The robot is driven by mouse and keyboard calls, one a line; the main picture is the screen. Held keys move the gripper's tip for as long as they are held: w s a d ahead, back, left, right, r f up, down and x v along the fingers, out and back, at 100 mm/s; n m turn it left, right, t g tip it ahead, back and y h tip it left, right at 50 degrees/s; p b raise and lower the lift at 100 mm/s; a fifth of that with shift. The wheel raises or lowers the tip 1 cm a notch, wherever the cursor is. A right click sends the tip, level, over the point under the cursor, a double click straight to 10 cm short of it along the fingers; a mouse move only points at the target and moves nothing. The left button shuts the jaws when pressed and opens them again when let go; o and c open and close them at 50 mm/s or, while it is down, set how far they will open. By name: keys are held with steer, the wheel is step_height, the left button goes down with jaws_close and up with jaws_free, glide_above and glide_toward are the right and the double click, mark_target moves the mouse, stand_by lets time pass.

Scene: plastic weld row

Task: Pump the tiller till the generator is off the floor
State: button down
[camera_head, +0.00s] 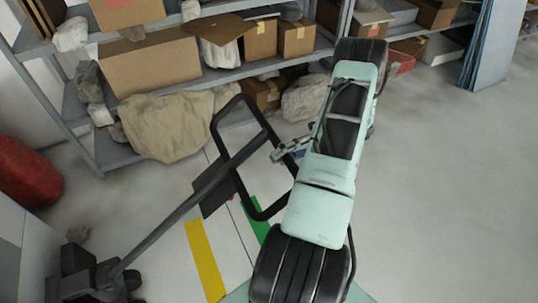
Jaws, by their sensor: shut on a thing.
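The tiller (196,196) is a dark grey pole with a black loop handle at its upper end. It leans up to the right from a dark base (80,278) at the lower left, which is cut off by the frame. My gripper (280,154) is shut on the right-hand bar of the loop handle, small in the view and partly hidden by my mint-green arm. I cannot make out the generator in this view.
Grey shelving (235,72) with cardboard boxes (150,68) stands behind the tiller. A beige sack (168,127) bulges at its foot. A red rounded object (27,172) is at the left edge. Yellow tape (205,258) marks the floor. The floor at right is clear.

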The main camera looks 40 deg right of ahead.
steer(key=shift+d, duration=0.3)
steer(key=w+a+r+p, duration=0.2)
steer(key=a+r+p, duration=0.6)
steer(key=p, duration=0.1)
steer(key=w+a+r+p, duration=0.2)
steer(key=a+r+p, duration=0.5)
steer(key=r+p, duration=0.15)
steer(key=w+a+r, duration=0.2)
steer(key=a+r, duration=0.3)
steer(key=a, duration=0.7)
steer(key=w+a+r, duration=0.3)
steer(key=a+r, duration=0.3)
steer(key=a, duration=0.6)
steer(key=w+a+r, duration=0.2)
steer(key=a+r, duration=0.4)
steer(key=a, duration=0.5)
steer(key=shift+w+a, duration=0.25)
steer(key=shift+a, duration=0.15)
